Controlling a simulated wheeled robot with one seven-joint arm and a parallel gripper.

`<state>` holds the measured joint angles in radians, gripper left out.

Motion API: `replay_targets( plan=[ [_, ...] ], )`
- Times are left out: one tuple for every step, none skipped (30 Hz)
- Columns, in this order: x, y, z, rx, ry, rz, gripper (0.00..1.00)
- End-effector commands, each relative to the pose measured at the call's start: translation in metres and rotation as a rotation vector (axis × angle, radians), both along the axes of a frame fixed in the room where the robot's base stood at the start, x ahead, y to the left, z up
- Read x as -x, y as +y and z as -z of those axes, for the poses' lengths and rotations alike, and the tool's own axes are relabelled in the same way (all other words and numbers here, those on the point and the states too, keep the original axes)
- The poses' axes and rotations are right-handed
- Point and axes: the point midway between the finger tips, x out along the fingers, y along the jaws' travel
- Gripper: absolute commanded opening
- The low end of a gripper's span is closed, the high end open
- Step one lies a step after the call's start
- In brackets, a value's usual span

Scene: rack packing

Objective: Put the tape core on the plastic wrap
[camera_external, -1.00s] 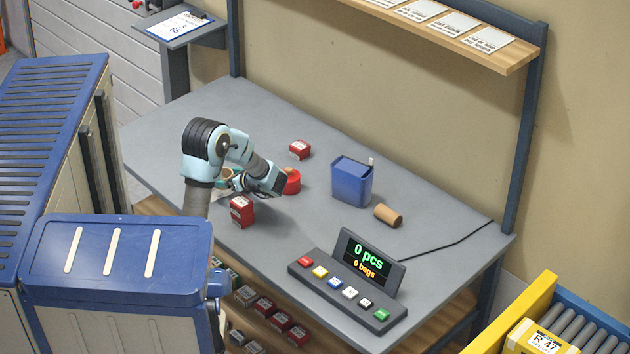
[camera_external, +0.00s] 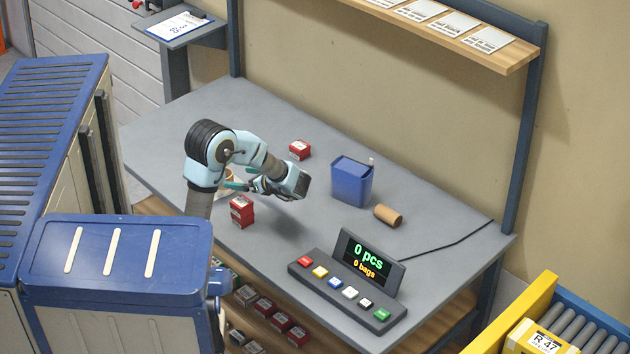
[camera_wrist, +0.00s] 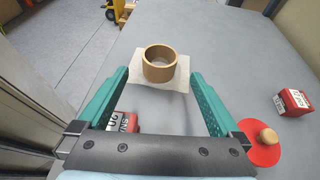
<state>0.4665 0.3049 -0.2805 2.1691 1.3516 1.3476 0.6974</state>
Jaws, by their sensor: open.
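The tape core, a short wide tan cardboard ring (camera_wrist: 160,65), stands upright on a thin white sheet (camera_wrist: 180,82), which seems to be the plastic wrap. In the external view the ring (camera_external: 228,177) is partly hidden by my arm. My gripper (camera_wrist: 160,80) is open with nothing held. Its two green fingers appear either side of the ring in the wrist view, apart from it. In the external view my gripper (camera_external: 236,185) reaches left toward the ring, above the table.
A red round lid with a wooden knob (camera_wrist: 264,150) and a red box (camera_wrist: 293,102) are at right in the wrist view. Another red box (camera_external: 242,210) is near my gripper. A blue bin (camera_external: 352,185), a cardboard tube (camera_external: 388,215) and a button console (camera_external: 345,290) stand farther right.

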Motion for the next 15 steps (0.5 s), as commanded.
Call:
replay_targets(
  plan=[
    [0.005,-0.007,-0.004,0.001,-0.002,0.002,1.0],
    [0.007,-0.009,-0.006,0.0,-0.003,0.002,1.0],
    [0.01,-0.012,-0.007,0.0,-0.002,0.001,1.0],
    [0.011,-0.014,-0.008,0.001,-0.001,0.001,1.0],
    [0.013,-0.016,-0.009,0.001,-0.001,0.001,1.0],
    [0.014,-0.017,-0.01,0.0,-0.002,0.001,1.0],
    [0.015,-0.018,-0.01,0.0,-0.002,0.001,1.0],
    [0.016,-0.019,-0.01,0.0,-0.001,0.0,1.0],
    [0.016,-0.019,-0.011,0.0,-0.001,-0.001,1.0],
    [0.017,-0.019,-0.011,0.0,-0.001,-0.001,1.0],
    [0.017,-0.019,-0.011,0.0,-0.001,-0.001,1.0],
    [0.017,-0.019,-0.011,0.0,-0.001,-0.001,1.0],
    [0.017,-0.019,-0.011,0.0,-0.001,-0.001,1.0],
    [0.017,-0.019,-0.011,0.0,-0.001,-0.001,1.0],
    [0.017,-0.019,-0.011,0.0,-0.001,-0.001,1.0]
  ],
)
